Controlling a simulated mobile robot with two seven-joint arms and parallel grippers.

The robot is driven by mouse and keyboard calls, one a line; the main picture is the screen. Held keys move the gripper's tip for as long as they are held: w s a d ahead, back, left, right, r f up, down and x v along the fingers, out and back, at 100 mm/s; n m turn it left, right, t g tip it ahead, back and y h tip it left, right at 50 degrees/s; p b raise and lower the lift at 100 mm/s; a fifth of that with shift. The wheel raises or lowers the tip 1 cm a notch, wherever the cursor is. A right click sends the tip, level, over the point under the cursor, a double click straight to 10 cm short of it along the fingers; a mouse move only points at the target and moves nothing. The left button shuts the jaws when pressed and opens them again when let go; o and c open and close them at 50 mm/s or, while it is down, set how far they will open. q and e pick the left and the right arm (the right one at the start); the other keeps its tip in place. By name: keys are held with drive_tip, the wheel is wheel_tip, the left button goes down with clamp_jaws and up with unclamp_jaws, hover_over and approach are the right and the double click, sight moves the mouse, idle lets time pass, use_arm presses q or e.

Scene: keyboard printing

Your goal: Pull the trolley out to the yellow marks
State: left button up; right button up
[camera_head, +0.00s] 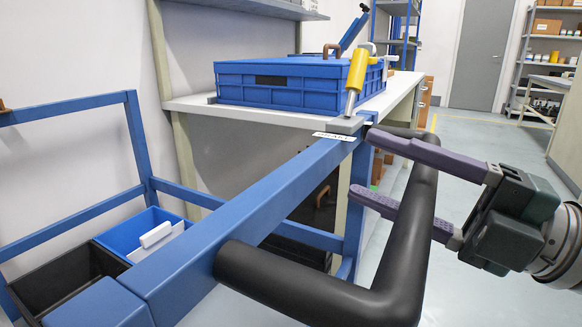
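The trolley has a blue frame (250,205) that runs from the lower left to the middle of the view. A black tubular handle (345,298) sticks out from its near side. My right gripper (359,163) comes in from the right with two purple fingers spread apart. The handle's far stretch lies between them: the upper finger crosses in front of it and the lower one passes partly behind it. I cannot tell whether either touches it. A thin yellow strip (434,122) shows on the floor beyond. My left gripper is out of view.
A white bench (195,104) with a large blue crate (300,88) stands behind the trolley. Blue and black bins sit low at left. Pale floor is clear at right; shelves and a grey door stand farther back.

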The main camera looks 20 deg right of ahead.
clamp_jaws()
idle(1.2)
